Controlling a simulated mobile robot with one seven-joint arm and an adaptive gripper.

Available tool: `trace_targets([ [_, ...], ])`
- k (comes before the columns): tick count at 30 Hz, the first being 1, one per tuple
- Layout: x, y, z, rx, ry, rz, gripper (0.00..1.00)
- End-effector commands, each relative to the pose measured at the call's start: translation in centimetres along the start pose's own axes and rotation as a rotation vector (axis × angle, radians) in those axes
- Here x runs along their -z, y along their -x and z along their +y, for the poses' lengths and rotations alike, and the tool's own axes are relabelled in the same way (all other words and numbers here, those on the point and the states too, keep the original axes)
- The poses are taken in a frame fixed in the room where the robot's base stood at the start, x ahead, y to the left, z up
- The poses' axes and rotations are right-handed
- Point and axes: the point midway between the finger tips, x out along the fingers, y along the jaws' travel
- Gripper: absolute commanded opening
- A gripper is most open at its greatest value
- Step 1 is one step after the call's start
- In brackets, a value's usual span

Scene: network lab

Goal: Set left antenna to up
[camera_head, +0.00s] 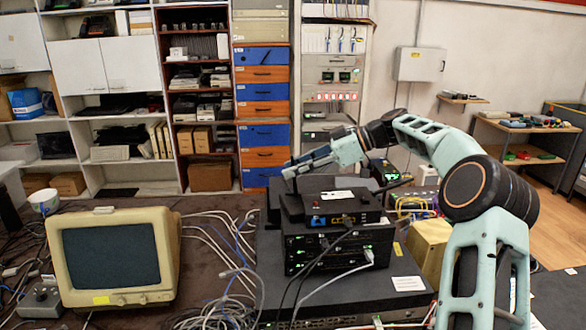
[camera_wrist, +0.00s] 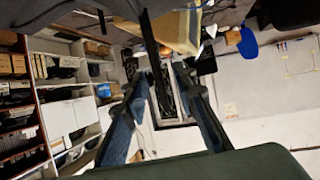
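A black router (camera_head: 332,207) sits on top of a stack of dark network boxes in the head view. One dark antenna (camera_head: 394,185) sticks out at its right side, tilted low to the right. In the head view my gripper (camera_head: 290,171) is just above the router's back left, pointing left. I cannot make out the left antenna there. In the wrist view my gripper (camera_wrist: 161,75) has its two fingers spread. A long dark bar (camera_wrist: 152,50), perhaps the left antenna, runs between the fingers. I cannot tell whether either finger touches it.
The stack rests on a wide dark box (camera_head: 375,285) with cables in front. An old beige monitor (camera_head: 112,255) stands at the left, with loose cables (camera_head: 225,270) beside it. A yellowish box (camera_head: 430,248) stands right of the stack, close to my arm. Shelves line the back wall.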

Motion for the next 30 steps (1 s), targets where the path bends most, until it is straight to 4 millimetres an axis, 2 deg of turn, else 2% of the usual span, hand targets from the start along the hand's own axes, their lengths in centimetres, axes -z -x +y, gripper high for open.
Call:
trace_targets([
  [10, 0.0, 7.2, 0.1, -0.005, 0.001, 0.0, 0.26],
  [15, 0.0, 9.8, 0.1, -0.003, 0.001, 0.001, 0.26],
  [21, 0.0, 11.2, 0.0, -0.001, 0.001, 0.001, 0.26],
  [30, 0.0, 11.4, 0.0, -0.001, 0.001, 0.0, 0.26],
])
